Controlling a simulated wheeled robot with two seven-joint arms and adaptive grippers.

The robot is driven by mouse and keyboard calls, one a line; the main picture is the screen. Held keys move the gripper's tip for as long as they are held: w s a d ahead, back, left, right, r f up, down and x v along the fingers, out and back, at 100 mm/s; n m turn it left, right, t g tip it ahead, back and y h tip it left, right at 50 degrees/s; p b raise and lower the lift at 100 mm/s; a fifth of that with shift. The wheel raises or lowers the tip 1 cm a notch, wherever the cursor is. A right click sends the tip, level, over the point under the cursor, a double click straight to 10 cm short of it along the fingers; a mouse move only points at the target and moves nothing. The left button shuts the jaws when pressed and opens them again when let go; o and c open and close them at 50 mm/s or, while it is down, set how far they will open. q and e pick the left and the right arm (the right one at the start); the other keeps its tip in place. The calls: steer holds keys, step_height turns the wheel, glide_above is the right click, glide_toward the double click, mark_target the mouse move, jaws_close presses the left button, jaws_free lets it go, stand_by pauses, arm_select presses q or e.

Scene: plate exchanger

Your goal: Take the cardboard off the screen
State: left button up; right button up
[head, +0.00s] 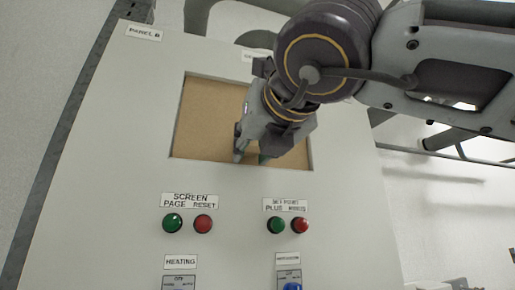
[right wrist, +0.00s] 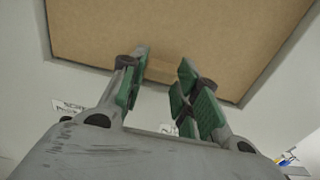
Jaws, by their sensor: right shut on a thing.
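The brown cardboard (head: 205,118) fills the recessed rectangular screen opening of the grey panel. The screen behind it is hidden. In the right wrist view the cardboard (right wrist: 185,28) spans the top, with a small tab (right wrist: 162,70) near its lower edge. My right gripper (head: 251,156) is at the lower middle of the cardboard and covers part of it in the head view. In the right wrist view its green-padded fingers (right wrist: 165,62) stand on either side of the tab, shut on the cardboard there. My left gripper is out of view.
Below the opening, the panel (head: 130,190) carries green (head: 172,223) and red (head: 203,225) buttons, a second such pair, and labels. Selector switches sit lower. Grey pipes (head: 440,140) run behind the panel at the right.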

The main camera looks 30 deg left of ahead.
steer(key=shift+s+d+b, duration=0.5)
steer(key=shift+d+b, duration=0.05)
steer(key=shift+b, duration=0.3)
stand_by(1.6)
steer(key=shift+b+v, duration=0.7)
steer(key=shift+v, duration=0.35)
stand_by(0.4)
steer(key=shift+s+d, duration=0.2)
steer(key=shift+d, duration=0.05)
steer(key=b+v, duration=0.5)
steer(key=v, duration=0.6)
stand_by(1.6)
steer(key=shift+a, duration=0.1)
steer(key=shift+p+x, duration=0.65)
steer(key=shift+x, duration=1.2)
